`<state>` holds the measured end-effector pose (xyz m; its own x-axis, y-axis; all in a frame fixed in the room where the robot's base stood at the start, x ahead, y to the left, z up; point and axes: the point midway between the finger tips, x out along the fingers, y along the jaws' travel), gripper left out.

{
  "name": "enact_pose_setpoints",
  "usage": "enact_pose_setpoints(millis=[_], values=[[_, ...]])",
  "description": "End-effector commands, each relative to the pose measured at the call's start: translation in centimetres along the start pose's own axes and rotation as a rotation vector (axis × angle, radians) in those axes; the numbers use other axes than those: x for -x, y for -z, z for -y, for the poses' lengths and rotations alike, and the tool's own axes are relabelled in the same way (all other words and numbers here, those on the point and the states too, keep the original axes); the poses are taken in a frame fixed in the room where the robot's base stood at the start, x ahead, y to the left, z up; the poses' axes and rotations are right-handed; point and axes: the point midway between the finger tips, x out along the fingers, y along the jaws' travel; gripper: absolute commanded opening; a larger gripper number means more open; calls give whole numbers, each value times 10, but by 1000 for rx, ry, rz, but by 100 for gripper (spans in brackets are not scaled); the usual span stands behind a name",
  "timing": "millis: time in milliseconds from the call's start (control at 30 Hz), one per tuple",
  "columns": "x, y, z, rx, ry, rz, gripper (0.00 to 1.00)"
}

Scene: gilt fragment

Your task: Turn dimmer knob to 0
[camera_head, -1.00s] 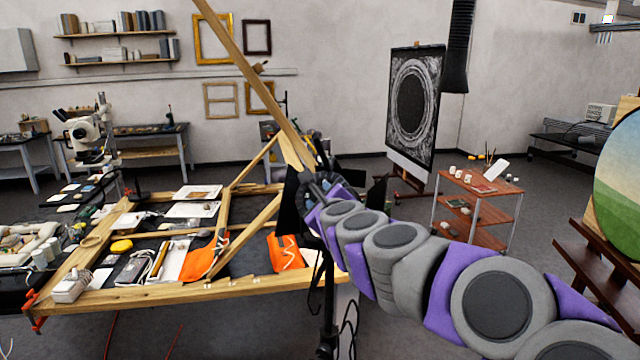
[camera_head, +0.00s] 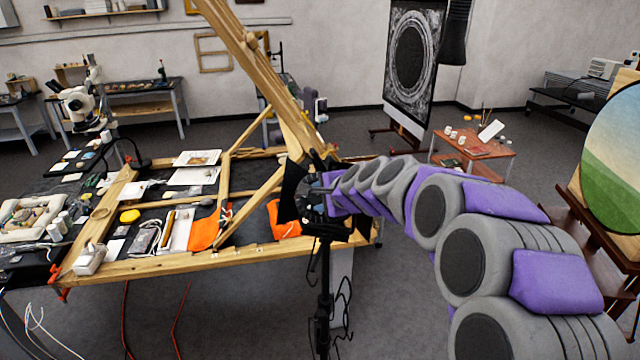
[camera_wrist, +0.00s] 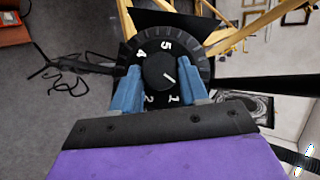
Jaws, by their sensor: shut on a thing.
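The black dimmer knob (camera_wrist: 160,73) is in the middle of the wrist view, in a dark round dial (camera_wrist: 200,50) with white numbers. The 5, 4, 2 and 1 can be read; my fingers cover other parts of the scale, and I see no 0. A short white line on the knob points toward its lower right, on the side of the 1. My gripper (camera_wrist: 159,70) has its blue fingers on either side of the knob, shut on it. In the head view my gripper (camera_head: 316,196) is at the back of a dark lamp fixture (camera_head: 290,192); the knob is too small there.
The fixture stands on a black stand (camera_head: 325,290) with hanging cables. Left of it is a wooden-framed worktable (camera_head: 170,268) with orange cloths (camera_head: 205,232) and tools. A slanted wooden beam (camera_head: 262,75) rises behind the fixture. A red-brown cart (camera_head: 480,150) stands back right.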

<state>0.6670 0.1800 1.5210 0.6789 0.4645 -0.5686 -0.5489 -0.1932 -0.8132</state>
Motion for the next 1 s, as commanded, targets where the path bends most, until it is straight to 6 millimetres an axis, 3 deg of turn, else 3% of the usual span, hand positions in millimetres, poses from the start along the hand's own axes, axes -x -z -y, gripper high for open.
enact_pose_setpoints(millis=[433,1000], values=[[0,0,5,216,-160,18,13],[0,0,5,261,-192,22,13]])
